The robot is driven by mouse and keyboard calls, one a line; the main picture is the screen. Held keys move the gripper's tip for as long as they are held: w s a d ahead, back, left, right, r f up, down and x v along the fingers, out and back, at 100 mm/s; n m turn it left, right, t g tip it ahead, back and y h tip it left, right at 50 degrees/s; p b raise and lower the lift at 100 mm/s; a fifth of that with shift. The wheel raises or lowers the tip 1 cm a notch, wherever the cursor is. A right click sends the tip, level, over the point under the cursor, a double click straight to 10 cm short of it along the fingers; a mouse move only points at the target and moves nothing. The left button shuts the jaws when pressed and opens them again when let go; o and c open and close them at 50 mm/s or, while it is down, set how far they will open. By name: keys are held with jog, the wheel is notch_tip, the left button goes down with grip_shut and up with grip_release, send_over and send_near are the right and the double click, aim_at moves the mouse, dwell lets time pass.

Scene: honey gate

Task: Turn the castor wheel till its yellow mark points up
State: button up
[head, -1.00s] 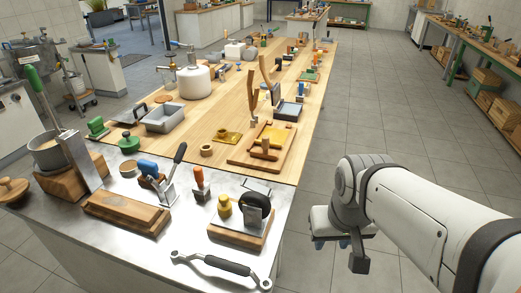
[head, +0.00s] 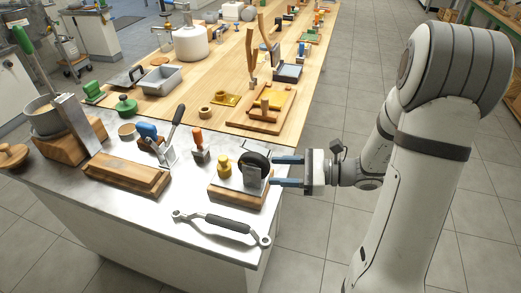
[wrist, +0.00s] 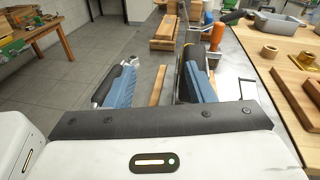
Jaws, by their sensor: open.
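The castor wheel (head: 256,163) is a black wheel in a grey metal fork, upright on a wooden block (head: 232,198) near the bench's right edge. I cannot make out its yellow mark in either view. My gripper (head: 273,171) is open, its two blue fingers pointing left at the wheel from just off the bench edge. The fingertips are close to the wheel, with nothing clearly between them. In the wrist view the gripper (wrist: 158,68) shows its fingers spread, and dark parts beside the right finger partly hide behind it.
A black-handled bar tool (head: 228,225) lies in front. An orange-handled tool (head: 197,142) stands behind, and a wooden block (head: 128,175) lies left. Open floor is at the right.

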aim_at(261, 158)
jog(key=w+a+m+t, duration=0.1)
jog(key=w, duration=0.1)
jog(key=w+a+m+t, duration=0.1)
jog(key=w+a, duration=0.1)
jog(key=w+a+m+t, duration=0.1)
jog(key=a, duration=0.1)
jog(key=shift+w+a+f+y+p, duration=0.15)
jog(key=shift+w+f+y+p, duration=0.25)
